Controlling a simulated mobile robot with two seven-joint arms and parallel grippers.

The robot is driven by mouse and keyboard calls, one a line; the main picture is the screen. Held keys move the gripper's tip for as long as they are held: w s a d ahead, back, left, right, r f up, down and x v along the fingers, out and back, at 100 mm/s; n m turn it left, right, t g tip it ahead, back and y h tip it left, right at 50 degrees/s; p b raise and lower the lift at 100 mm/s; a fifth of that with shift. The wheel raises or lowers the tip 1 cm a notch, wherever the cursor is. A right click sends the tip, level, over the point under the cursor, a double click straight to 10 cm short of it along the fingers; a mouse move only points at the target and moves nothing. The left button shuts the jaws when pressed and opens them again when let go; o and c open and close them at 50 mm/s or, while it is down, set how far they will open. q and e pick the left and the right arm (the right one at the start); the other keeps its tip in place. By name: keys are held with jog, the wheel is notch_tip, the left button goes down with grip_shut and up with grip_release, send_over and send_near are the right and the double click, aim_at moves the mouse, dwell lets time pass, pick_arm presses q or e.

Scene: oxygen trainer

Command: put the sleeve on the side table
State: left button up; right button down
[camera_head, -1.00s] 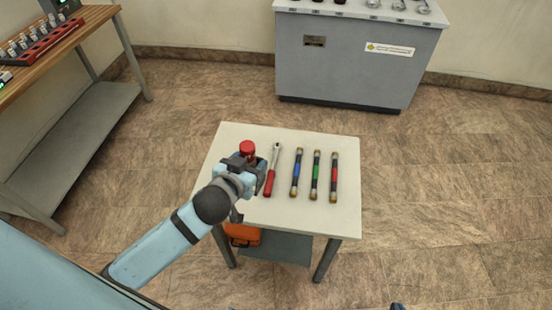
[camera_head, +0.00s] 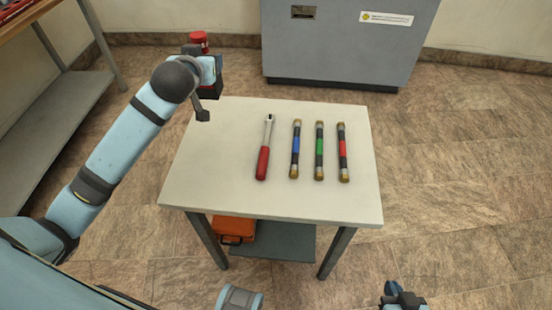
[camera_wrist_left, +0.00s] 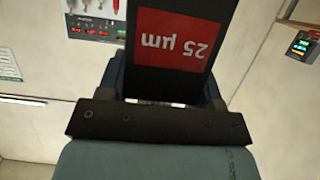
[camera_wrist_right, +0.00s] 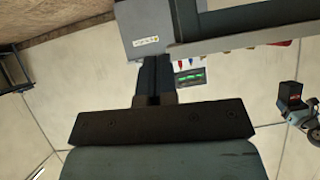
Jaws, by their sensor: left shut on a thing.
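My left gripper (camera_head: 207,68) is shut on a dark body with a red top, which I take for the sleeve (camera_head: 199,40). It is held up in the air near the far left corner of the white-topped side table (camera_head: 270,202). In the left wrist view the held sleeve (camera_wrist_left: 172,45) fills the jaws and shows a red "25 µm" label, upside down. It also shows small in the right wrist view (camera_wrist_right: 292,95). My right gripper (camera_head: 402,296) is low at the bottom right, apart from the table. Its fingers (camera_wrist_right: 153,78) are together and empty.
On the table lie a red-handled wrench (camera_head: 264,155) and three banded tubes: blue (camera_head: 295,148), green (camera_head: 319,150) and red (camera_head: 342,150). An orange case (camera_head: 233,228) sits on the shelf below. A grey cabinet (camera_head: 345,50) stands behind. The table's left and front are bare.

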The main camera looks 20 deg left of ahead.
pick_arm(q)
jog(key=shift+w+a+f, duration=0.1)
jog(key=shift+a, duration=0.1)
jog(key=shift+f, duration=0.35)
jog(key=shift+f+b, duration=2.1)
jog(key=shift+f, duration=7.35)
pick_arm(e)
jog(key=shift+w+a+f+t, duration=0.15)
jog(key=shift+f, duration=0.2)
jog(key=shift+w+a+f+t, duration=0.1)
jog(key=shift+f+t, duration=0.05)
jog(key=shift+f, duration=0.2)
pick_arm(q)
jog(key=shift+f, duration=0.15)
jog(key=o, duration=1)
jog(key=shift+c, duration=0.2)
pick_arm(e)
jog(key=shift+f, duration=0.1)
